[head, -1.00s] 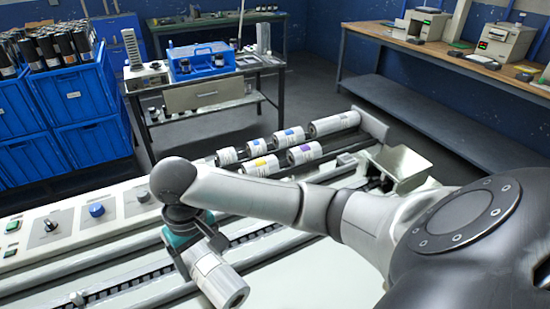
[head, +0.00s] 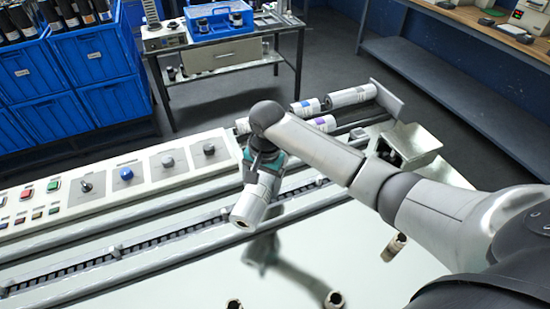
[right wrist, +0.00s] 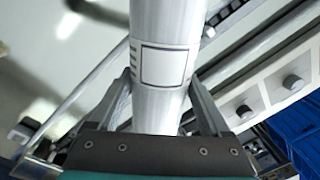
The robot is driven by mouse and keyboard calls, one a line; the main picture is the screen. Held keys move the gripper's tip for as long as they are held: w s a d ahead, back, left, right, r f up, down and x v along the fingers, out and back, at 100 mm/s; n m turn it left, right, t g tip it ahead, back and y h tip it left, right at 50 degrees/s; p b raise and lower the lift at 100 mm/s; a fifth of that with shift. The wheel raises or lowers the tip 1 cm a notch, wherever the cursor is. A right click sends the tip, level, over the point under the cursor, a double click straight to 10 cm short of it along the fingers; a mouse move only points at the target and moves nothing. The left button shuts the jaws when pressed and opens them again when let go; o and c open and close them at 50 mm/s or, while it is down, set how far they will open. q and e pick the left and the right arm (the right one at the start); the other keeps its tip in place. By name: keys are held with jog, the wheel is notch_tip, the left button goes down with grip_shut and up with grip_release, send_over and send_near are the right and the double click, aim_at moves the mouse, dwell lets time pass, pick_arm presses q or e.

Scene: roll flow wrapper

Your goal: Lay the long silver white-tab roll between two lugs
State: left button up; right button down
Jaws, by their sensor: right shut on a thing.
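My right gripper (head: 262,165) is shut on a silver roll (head: 254,203) with a white label. The roll hangs tilted below the gripper, over the near side of the chain track (head: 180,228); I cannot tell its height above the deck. In the right wrist view the roll (right wrist: 160,25) runs between both fingers, its white label (right wrist: 164,66) facing the camera. Other lugs are too small to tell apart. My left gripper is not in view.
A control panel (head: 68,203) with knobs and buttons runs behind the track. Several labelled rolls (head: 322,123) lie on a rack at the back right, near a metal box (head: 412,142). Brown-cored cylinder ends (head: 395,246) show at the front. The shiny deck (head: 185,275) is mostly clear.

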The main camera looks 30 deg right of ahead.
jog(key=w+d+m+p, duration=0.1)
jog(key=m+p, duration=0.1)
jog(key=w+d+m+t+p, duration=0.1)
jog(key=m+p, duration=0.1)
jog(key=m, duration=0.1)
jog(key=w+d+m+p, duration=0.1)
jog(key=d+m+p, duration=0.1)
jog(key=shift+r+m+h, duration=0.25)
jog(key=shift+m+h, duration=0.05)
jog(key=shift+w+d+f+m+t+p, duration=0.1)
jog(key=shift+d+f+m+t+p, duration=0.15)
jog(key=shift+d+m+p, duration=0.3)
jog(key=b+x, duration=0.2)
jog(key=b, duration=0.1)
jog(key=s+b+x, duration=0.1)
jog(key=b+x, duration=0.5)
jog(key=b, duration=0.1)
jog(key=shift+s+f, duration=0.3)
jog(key=shift+f, duration=0.1)
jog(key=shift+f, duration=0.25)
